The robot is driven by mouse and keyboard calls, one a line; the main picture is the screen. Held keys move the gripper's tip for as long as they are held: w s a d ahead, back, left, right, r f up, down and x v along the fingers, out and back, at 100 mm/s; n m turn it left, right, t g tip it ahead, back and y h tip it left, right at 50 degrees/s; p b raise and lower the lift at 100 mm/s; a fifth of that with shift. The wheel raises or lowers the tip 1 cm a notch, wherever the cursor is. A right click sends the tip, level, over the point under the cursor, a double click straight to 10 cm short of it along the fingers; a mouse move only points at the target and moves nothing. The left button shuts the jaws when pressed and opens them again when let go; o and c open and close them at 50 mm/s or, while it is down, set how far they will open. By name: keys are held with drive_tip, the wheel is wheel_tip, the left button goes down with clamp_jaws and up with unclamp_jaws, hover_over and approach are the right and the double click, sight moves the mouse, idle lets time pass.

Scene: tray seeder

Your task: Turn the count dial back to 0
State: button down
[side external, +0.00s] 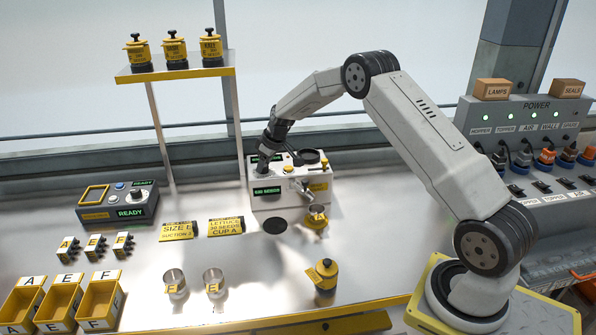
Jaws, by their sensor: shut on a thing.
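The white seeder box (262,203) stands at the middle back of the bench, with a lit green display (267,190) on its front. My gripper (264,166) points down at the left end of the box's top, with its fingers shut on what appears to be the count dial there. The dial is hidden by the gripper, so its setting cannot be read. The display's small text is not clearly legible.
A control box (118,215) with a knob and green READY displays stands left. Yellow bins (62,300), two metal cups (175,282) and a yellow-black canister (326,278) stand in front. A shelf (175,74) holds three canisters. A power panel (520,120) stands right.

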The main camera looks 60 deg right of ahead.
drive_tip(key=n+y, duration=0.1)
drive_tip(key=n, duration=0.2)
drive_tip(key=shift+d+n+g, duration=0.1)
drive_tip(key=shift+n+g, duration=0.3)
drive_tip(key=n+g+y, duration=0.1)
drive_tip(key=n, duration=0.3)
drive_tip(key=shift+y, duration=0.4)
drive_tip(key=n+g, duration=0.1)
drive_tip(key=n, duration=0.3)
drive_tip(key=shift+w+d+y, duration=0.1)
drive_tip(key=shift+y, duration=0.2)
drive_tip(key=shift+n+g, duration=0.8)
drive_tip(key=shift+n, duration=1.3)
drive_tip(key=shift+c, duration=1.3)
unclamp_jaws()
